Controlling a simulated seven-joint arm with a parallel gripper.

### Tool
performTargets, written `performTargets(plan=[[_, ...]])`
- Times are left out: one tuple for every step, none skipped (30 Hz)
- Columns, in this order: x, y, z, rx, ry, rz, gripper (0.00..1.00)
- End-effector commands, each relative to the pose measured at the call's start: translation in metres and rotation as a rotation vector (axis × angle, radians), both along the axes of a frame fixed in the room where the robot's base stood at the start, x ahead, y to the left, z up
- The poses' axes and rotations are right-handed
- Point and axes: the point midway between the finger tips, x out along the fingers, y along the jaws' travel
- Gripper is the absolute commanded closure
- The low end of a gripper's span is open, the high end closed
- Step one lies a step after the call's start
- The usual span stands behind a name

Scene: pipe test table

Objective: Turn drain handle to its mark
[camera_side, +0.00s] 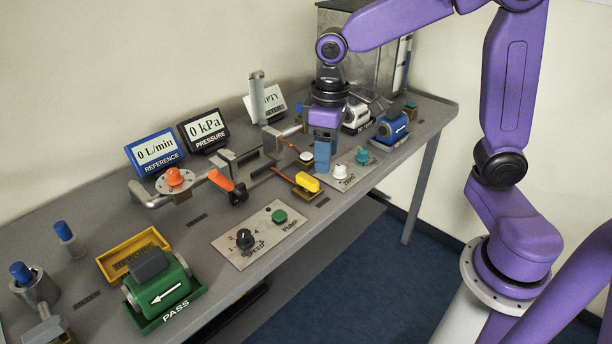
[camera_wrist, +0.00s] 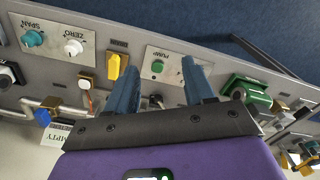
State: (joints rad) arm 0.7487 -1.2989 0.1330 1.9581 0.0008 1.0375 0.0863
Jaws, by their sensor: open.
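An orange lever (camera_side: 220,180) is farther left on the pipework. My gripper (camera_side: 325,165) is above the table, right of the yellow handle in the side view. Its two blue fingers (camera_wrist: 160,62) are apart with nothing visible between them.
The pump panel (camera_side: 240,258) has a green button and a speed knob. Another panel (camera_side: 333,184) carries the white zero and teal span knobs. Displays (camera_side: 205,131) stand at the back. A green PASS block (camera_side: 160,285) and yellow tray (camera_side: 135,249) are at left.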

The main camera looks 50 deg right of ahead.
Motion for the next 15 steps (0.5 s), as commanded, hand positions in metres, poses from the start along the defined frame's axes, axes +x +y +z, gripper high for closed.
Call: performTargets(plan=[[0.022, -0.007, -0.002, -0.002, 0.004, -0.063, 0.47], [0.034, -0.012, -0.002, -0.003, 0.005, -0.099, 0.47], [0.049, -0.019, -0.003, -0.003, 0.006, -0.146, 0.47], [0.060, -0.025, -0.004, -0.003, 0.007, -0.180, 0.47], [0.071, -0.032, -0.005, -0.004, 0.007, -0.213, 0.47], [0.084, -0.040, -0.006, -0.004, 0.009, -0.256, 0.47], [0.093, -0.047, -0.007, -0.004, 0.010, -0.286, 0.47], [0.102, -0.053, -0.008, -0.005, 0.009, -0.315, 0.47], [0.111, -0.062, -0.010, -0.005, 0.011, -0.349, 0.47], [0.118, -0.068, -0.011, -0.005, 0.013, -0.372, 0.47], [0.123, -0.073, -0.012, -0.005, 0.012, -0.392, 0.47], [0.129, -0.079, -0.013, -0.005, 0.013, -0.414, 0.47], [0.133, -0.082, -0.013, -0.004, 0.012, -0.427, 0.47], [0.136, -0.086, -0.014, -0.005, 0.013, -0.439, 0.47], [0.139, -0.089, -0.015, -0.005, 0.012, -0.451, 0.47]])
